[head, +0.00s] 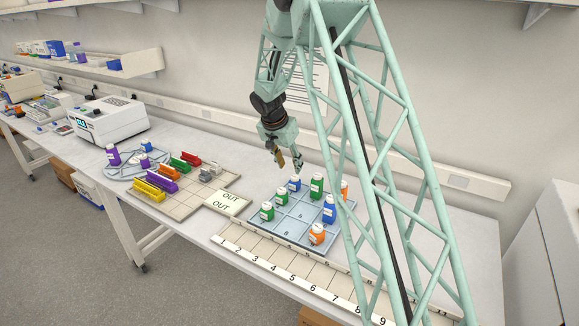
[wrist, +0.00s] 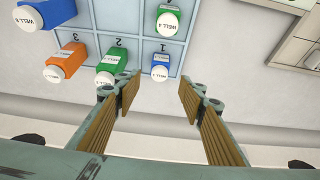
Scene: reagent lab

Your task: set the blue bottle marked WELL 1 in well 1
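A small blue bottle (head: 294,185) with a white cap stands at the far corner of the light blue tray (head: 262,226). In the wrist view this blue bottle (wrist: 160,69) stands beside the printed 1, between the lines of my open fingers but beyond their tips. Its label is too small to read surely. A larger blue bottle (head: 329,209) stands at the tray's right side and shows in the wrist view (wrist: 50,13); its label reads WELL with an unclear number. My gripper (wrist: 158,90) is open and empty; in the head view my gripper (head: 289,162) hangs above the small blue bottle.
Green bottles (head: 317,185) and orange bottles (head: 317,234) crowd the tray near the small blue one. A numbered strip (head: 290,275) lies in front. An OUT card (head: 227,202) and a board with coloured racks (head: 160,207) lie left. The wall is close behind.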

